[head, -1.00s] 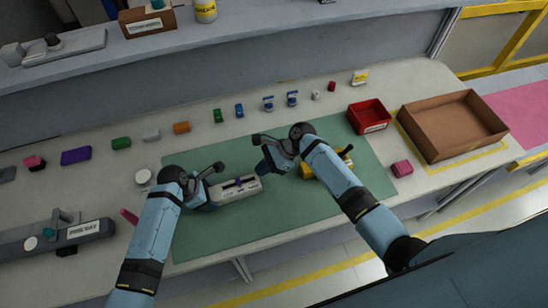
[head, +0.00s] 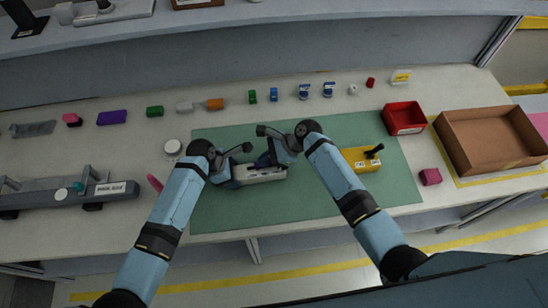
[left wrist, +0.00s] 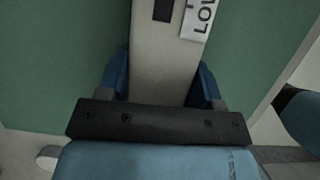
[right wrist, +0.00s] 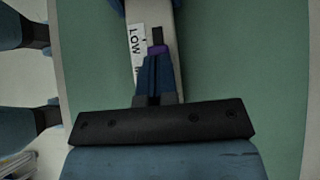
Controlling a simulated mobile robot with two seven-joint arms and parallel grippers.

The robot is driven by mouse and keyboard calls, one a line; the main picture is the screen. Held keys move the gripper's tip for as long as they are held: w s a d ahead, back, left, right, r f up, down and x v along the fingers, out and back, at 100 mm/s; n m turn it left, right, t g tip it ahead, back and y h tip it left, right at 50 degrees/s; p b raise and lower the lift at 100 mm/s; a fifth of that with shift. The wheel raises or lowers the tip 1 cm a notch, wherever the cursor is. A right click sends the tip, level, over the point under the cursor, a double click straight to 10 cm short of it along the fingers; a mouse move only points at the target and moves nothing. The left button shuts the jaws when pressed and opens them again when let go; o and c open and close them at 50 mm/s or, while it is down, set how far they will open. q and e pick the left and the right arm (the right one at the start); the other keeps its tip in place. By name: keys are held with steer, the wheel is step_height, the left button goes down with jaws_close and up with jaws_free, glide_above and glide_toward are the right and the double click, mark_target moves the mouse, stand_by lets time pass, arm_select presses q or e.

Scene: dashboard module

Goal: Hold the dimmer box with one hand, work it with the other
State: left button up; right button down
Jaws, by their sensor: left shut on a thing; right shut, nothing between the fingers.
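The dimmer box (head: 264,175) is a pale grey, long box on the green mat. It shows a dark slot and a white label reading "LOW" in the left wrist view (left wrist: 152,45) and the right wrist view (right wrist: 166,18). My left gripper (head: 235,178) is shut across the box's left end, a blue finger on each side. My right gripper (head: 267,163) is over the box, its fingers closed together and empty. In the right wrist view its tips (right wrist: 156,62) are at the purple slider knob (right wrist: 157,49); I cannot tell whether they touch it. The fingers hide part of the slot.
The green mat (head: 310,197) is bare in front of the box. A yellow box with a black lever (head: 358,160) stands right of my right arm. A red bin (head: 404,118) and a cardboard box (head: 490,140) are further right. Small coloured blocks line the back.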

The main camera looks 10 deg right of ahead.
steer(key=shift+s+a, duration=0.1)
steer(key=shift+a, duration=1.1)
arm_select(q)
steer(key=shift+d, duration=0.1)
arm_select(e)
steer(key=shift+d, duration=0.2)
steer(key=shift+d, duration=0.3)
steer(key=d, duration=0.3)
steer(key=v, duration=1)
steer(key=shift+d, duration=0.15)
arm_select(q)
steer(key=o, duration=1.3)
steer(key=shift+r, duration=0.15)
